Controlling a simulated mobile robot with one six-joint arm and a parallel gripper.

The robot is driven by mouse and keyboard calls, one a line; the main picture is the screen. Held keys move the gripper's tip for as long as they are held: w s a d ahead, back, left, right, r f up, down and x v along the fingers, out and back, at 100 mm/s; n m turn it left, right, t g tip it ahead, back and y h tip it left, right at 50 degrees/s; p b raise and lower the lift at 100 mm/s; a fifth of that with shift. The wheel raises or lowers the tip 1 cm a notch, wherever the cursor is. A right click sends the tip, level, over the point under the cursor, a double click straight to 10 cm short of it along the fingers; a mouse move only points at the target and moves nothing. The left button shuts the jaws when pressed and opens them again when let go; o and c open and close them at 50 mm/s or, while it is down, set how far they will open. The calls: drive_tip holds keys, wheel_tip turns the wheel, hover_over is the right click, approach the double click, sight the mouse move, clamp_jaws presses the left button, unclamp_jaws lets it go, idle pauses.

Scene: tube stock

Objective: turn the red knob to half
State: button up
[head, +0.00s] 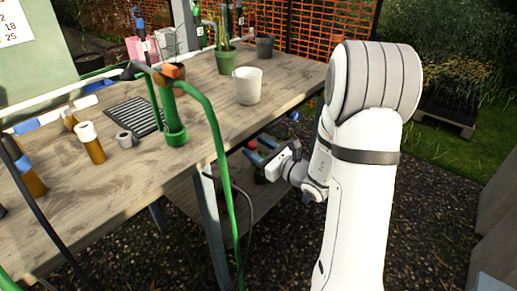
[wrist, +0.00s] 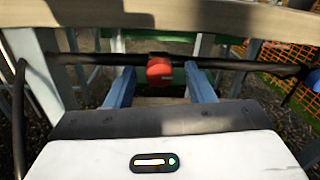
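The red knob (wrist: 159,70) is round and sits on a dark horizontal pipe below the table edge in the wrist view. My gripper (wrist: 160,84) is open, with one blue finger on each side of the knob and a visible gap to each. Whether the fingertips reach past the knob's face is hard to tell. In the head view my gripper (head: 260,151) is low beside the table's front edge, and a small red patch at its fingertips looks like the knob (head: 252,144).
The wooden table (head: 200,135) carries a green hose stand (head: 176,133), a white pot (head: 248,86), a potted plant (head: 226,62) and several brown tubes. A table leg (head: 208,215) and a hanging green hose (head: 226,180) are left of my gripper. A blue round thing (wrist: 314,80) is at the right.

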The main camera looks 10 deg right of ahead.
drive_tip(key=v, duration=0.7)
drive_tip(key=shift+s+d+p, duration=0.2)
drive_tip(key=shift+s+p, duration=0.1)
drive_tip(key=shift+p, duration=0.1)
